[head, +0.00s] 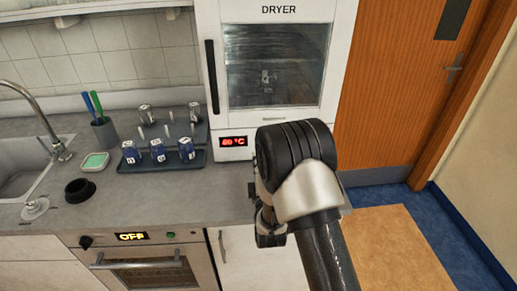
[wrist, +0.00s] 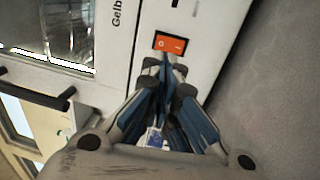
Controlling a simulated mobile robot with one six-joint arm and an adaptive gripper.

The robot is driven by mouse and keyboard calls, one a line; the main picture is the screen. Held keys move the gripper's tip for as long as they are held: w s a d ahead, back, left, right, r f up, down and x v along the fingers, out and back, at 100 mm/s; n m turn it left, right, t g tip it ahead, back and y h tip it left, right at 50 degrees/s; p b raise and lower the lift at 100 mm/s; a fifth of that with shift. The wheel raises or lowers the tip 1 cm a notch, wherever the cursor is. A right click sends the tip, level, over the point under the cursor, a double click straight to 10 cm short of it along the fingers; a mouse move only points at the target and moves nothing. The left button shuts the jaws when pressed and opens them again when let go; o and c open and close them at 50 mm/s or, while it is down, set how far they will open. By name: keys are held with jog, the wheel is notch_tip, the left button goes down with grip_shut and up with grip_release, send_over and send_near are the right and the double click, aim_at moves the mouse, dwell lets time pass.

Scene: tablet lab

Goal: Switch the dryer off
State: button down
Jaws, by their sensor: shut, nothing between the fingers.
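The white dryer (head: 213,80) stands on the counter, its door closed and its window dark. Its small red display (head: 233,142) is lit and appears to read 60 °C. In the wrist view the dryer's side panel (wrist: 205,60) carries an orange rocker switch (wrist: 168,43) marked O and I. My gripper (wrist: 168,72) is shut and empty, with its fingertips just below the switch in the picture. I cannot tell whether they touch it. In the head view my arm hides the switch and the fingertips.
A dark rack (head: 150,166) with several blue-labelled jars stands left of the dryer. A pen cup (head: 104,132), a green-topped dish (head: 95,162) and a black bowl (head: 80,190) are further left. An oven (head: 150,272) showing OFF is below. An orange door (head: 395,80) is at right.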

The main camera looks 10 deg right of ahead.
jog(key=w+b, duration=0.1)
jog(key=w, duration=0.5)
jog(key=shift+r, duration=0.35)
jog(key=shift+w+r+g+p, duration=0.1)
jog(key=shift+w+g+p, duration=0.25)
jog(key=shift+g+p, duration=0.5)
